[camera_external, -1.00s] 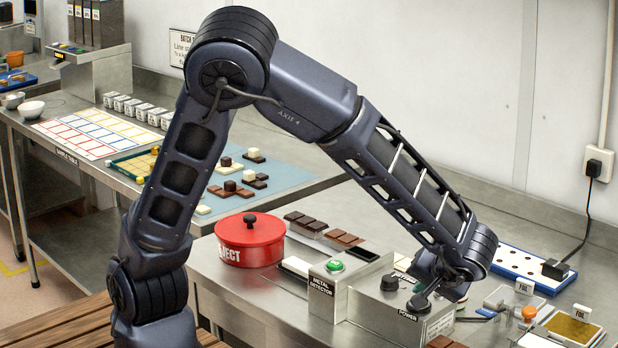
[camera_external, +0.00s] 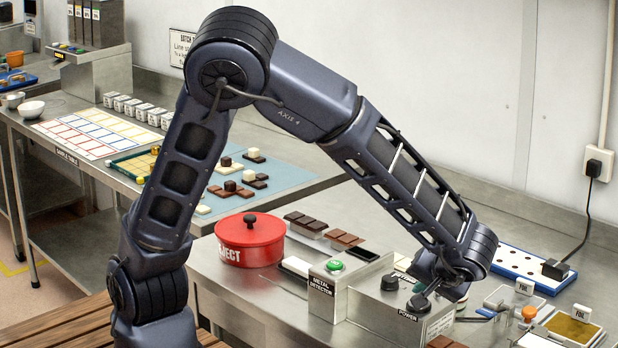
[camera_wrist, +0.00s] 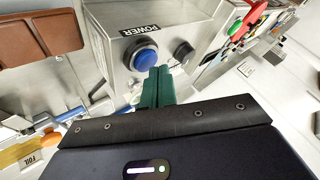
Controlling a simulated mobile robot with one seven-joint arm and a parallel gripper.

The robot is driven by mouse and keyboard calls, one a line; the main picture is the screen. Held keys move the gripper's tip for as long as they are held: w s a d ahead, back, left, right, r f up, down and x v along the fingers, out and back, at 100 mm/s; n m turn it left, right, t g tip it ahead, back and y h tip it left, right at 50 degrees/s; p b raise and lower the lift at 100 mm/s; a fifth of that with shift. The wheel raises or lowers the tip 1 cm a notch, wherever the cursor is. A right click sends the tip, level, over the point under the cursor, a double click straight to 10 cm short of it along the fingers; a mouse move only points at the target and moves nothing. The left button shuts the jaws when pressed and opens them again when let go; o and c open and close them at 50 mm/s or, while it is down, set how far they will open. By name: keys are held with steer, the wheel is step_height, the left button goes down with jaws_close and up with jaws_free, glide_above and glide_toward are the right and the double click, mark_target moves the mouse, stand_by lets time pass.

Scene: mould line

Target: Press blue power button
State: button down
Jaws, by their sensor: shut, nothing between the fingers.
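The blue power button (camera_wrist: 143,58), in a dark round collar, shows in the wrist view next to the POWER label (camera_wrist: 140,30) on a metal box (camera_wrist: 115,15). My gripper (camera_wrist: 160,72) is shut and empty, its green fingers together. In that view the fingertips overlap the collar's lower right edge, and most of the blue face is visible. I cannot tell whether they touch it. In the external view my gripper (camera_external: 432,288) points down at the button's dark collar (camera_external: 418,304), above the POWER label (camera_external: 408,316). The blue face does not show there.
A black knob (camera_external: 389,283) sits beside the button on the box. A green button (camera_external: 335,265) is on the METAL DETECTOR box, left of it. A red lidded pot (camera_external: 250,245) and chocolate bars (camera_external: 306,220) stand further left. Foil trays (camera_external: 570,328) lie right.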

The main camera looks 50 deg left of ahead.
steer(key=shift+f, duration=0.15)
stand_by(0.4)
steer(key=shift+f, duration=0.3)
steer(key=shift+r, duration=0.45)
stand_by(0.4)
steer(key=shift+r, duration=3)
steer(key=shift+a, duration=0.1)
